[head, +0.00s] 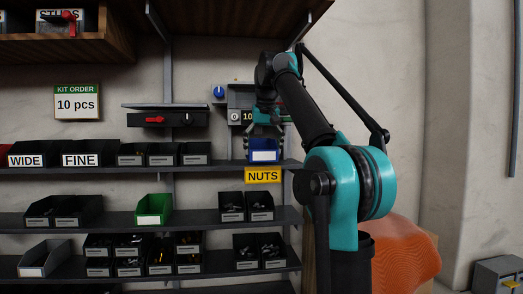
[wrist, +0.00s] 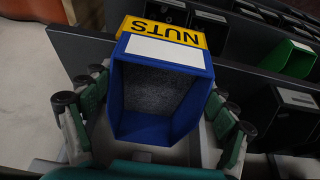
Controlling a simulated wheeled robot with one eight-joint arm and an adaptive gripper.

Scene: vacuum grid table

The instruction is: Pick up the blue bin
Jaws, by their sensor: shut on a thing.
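The blue bin (head: 264,155) is at the right end of the upper shelf in the head view, above the yellow NUTS label (head: 263,175). It has a white card on its front. In the wrist view the blue bin (wrist: 160,128) shows its open top, and its grey inside looks empty. My gripper (head: 265,128) reaches down over the bin from above. In the wrist view my gripper (wrist: 155,115) has its teal and grey fingers on both sides of the bin, shut on it. I cannot tell whether the bin still touches the shelf.
The upper shelf (head: 220,168) also holds black bins (head: 163,154) to the left. A dial unit (head: 235,97) stands close behind the gripper. A green bin (head: 153,210) and more black bins sit on lower shelves. A wooden shelf (head: 230,20) hangs above.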

